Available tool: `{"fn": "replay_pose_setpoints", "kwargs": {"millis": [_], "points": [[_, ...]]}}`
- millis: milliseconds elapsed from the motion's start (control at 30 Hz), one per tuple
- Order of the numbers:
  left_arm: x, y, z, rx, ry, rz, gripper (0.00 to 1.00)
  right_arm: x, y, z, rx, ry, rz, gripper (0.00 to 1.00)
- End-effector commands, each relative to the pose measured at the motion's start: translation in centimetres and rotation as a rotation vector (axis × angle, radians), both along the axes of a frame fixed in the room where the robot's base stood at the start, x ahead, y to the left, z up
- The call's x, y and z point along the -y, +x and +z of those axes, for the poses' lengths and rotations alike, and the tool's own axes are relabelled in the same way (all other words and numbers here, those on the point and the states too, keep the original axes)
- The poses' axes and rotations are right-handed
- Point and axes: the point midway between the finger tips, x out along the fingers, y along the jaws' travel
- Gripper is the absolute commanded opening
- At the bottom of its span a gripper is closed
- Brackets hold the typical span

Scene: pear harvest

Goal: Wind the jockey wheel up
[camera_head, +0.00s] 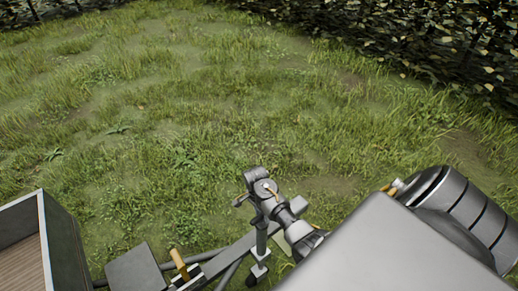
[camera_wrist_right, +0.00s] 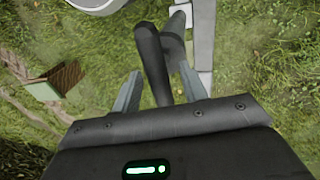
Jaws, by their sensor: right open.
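The jockey wheel stands upright beside the drawbar, its grey post (camera_head: 262,238) ending in a small wheel near the bottom edge of the head view. Its top (camera_head: 258,181) stands out against the grass. My right gripper (camera_head: 275,206) is at the top of the post, coming in from the lower right and partly hidden by my own arm. In the right wrist view a dark handle (camera_wrist_right: 151,62) reaches between the two fingers of my right gripper (camera_wrist_right: 160,88). The fingers are apart, one on each side, with visible gaps to the handle. My left gripper does not show.
A trailer box (camera_head: 66,245) with a wooden floor is at the lower left. The drawbar (camera_head: 238,249) carries a yellow-brown lever (camera_head: 179,263) near the bottom edge. Open grass (camera_head: 180,110) lies beyond, with a dark hedge (camera_head: 430,40) at the back right.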

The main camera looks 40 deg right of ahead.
Motion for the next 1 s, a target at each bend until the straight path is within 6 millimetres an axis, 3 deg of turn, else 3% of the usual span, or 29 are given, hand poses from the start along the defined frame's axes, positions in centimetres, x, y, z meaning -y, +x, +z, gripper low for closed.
{"fn": "replay_pose_setpoints", "kwargs": {"millis": [433,767,1000], "points": [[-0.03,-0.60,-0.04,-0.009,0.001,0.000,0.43,0.27,-0.32,-1.02,0.001,0.001,-0.006,0.43],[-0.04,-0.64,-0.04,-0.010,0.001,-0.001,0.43,0.21,-0.27,-0.98,0.001,0.001,-0.005,0.01],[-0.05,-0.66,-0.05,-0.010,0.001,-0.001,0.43,0.18,-0.25,-0.97,0.000,0.000,0.017,0.01]]}}
